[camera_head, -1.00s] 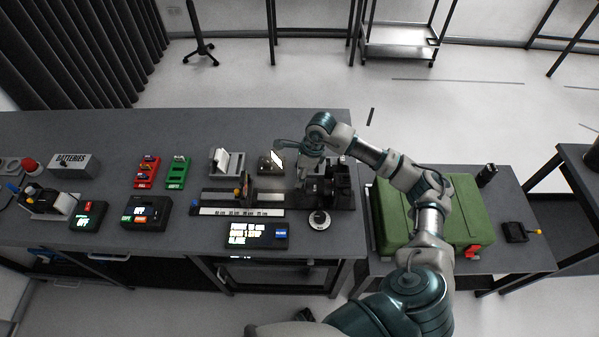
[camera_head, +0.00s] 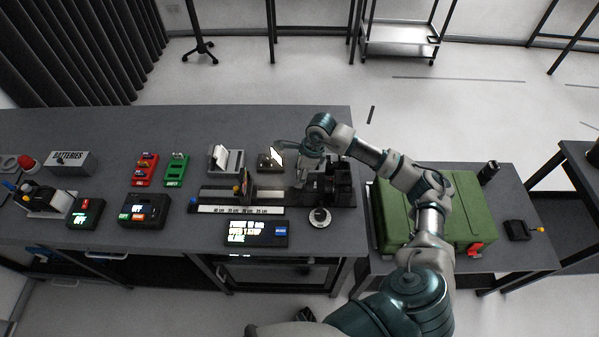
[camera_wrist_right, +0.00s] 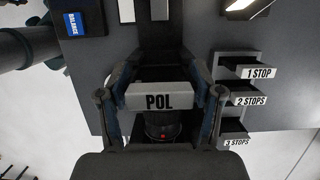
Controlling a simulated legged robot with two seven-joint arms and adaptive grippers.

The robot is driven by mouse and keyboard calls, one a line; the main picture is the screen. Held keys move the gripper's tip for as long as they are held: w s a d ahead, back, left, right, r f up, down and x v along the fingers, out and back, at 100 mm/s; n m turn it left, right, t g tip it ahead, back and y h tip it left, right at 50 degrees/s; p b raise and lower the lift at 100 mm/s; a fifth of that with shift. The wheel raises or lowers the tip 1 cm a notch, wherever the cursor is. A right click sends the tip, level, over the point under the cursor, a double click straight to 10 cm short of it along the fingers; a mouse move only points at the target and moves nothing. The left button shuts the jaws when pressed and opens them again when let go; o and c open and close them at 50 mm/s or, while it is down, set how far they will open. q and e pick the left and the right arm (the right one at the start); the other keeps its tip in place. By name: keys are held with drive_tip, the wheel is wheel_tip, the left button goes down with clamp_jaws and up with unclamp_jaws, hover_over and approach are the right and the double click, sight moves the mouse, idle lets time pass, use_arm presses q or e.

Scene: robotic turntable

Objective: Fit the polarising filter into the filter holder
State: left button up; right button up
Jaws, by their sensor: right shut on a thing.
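My right gripper (camera_wrist_right: 160,105) is shut on the polarising filter (camera_wrist_right: 160,97), a pale plate marked POL, held level between its fingers in the right wrist view. A dark frame that looks like the filter holder (camera_wrist_right: 160,73) lies just behind the plate. A round dark lens with a red dot (camera_wrist_right: 164,130) shows below it. I cannot tell whether the plate is seated or only above the holder. In the head view the right gripper (camera_head: 303,168) is over the black camera unit (camera_head: 342,187) at the rail's right end, mostly hiding the filter. My left gripper is not in view.
A rack of trays marked 1 STOP (camera_wrist_right: 262,72), 2 STOPS and 3 STOPS stands close on the right in the wrist view. A display box (camera_head: 255,234) is in front.

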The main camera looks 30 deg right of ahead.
drive_tip(key=shift+f+b, duration=0.85)
drive_tip(key=shift+f, duration=0.3)
drive_tip(key=o, duration=1.1)
drive_tip(key=shift+r, duration=0.15)
drive_tip(key=v, duration=1.1)
drive_tip(key=shift+d+r, duration=0.1)
drive_tip(key=shift+r, duration=0.25)
drive_tip(key=shift+s+f, duration=0.1)
